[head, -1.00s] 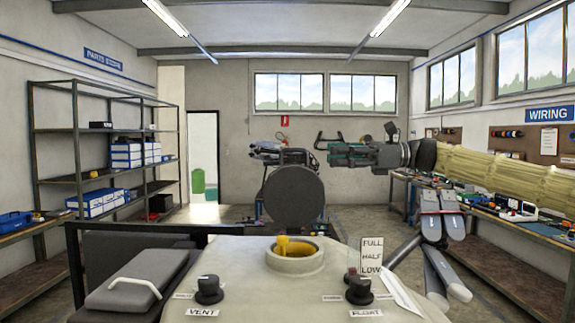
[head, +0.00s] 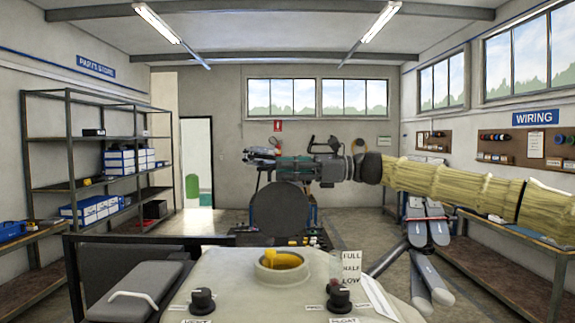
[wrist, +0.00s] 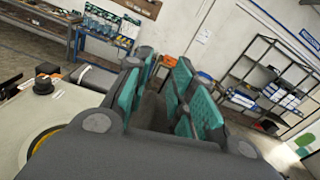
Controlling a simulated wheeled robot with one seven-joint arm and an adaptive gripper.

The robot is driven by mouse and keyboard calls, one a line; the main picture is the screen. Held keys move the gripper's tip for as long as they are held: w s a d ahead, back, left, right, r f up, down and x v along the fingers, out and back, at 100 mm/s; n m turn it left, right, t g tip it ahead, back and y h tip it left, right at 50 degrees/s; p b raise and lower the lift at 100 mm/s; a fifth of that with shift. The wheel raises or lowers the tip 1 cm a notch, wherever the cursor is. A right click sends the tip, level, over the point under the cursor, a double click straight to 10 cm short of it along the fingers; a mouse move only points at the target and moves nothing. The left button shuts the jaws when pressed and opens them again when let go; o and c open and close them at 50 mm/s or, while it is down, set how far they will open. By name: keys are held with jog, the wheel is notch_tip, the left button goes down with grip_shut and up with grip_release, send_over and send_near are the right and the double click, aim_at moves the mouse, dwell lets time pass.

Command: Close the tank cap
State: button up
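The tank (head: 225,275) is cream-coloured, at the bottom middle of the head view. Its round filler neck (head: 282,262) is open, with yellow inside. The cap (head: 280,208) is a dark round disc standing upright behind the neck. The tank (wrist: 60,112) shows at the left there; the cap is not seen.
Two black knobs, one on the left (head: 202,300) and one on the right (head: 340,299), stand on the tank top. A level card (head: 351,268) stands beside the right knob. A grey padded part (head: 135,284) lies left. Shelves (head: 72,185) stand along the left wall.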

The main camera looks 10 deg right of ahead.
jog(key=shift+a, duration=0.65)
jog(key=c, duration=0.6)
jog(key=shift+d+r, duration=0.1)
jog(key=shift+d, duration=0.05)
grip_shut()
jog(key=shift+d, duration=0.35)
jog(key=shift+o, duration=2.2)
grip_release()
jog(key=shift+a, duration=0.1)
jog(key=shift+o, duration=0.8)
jog(key=shift+s+a, duration=0.1)
jog(key=shift+a, duration=0.05)
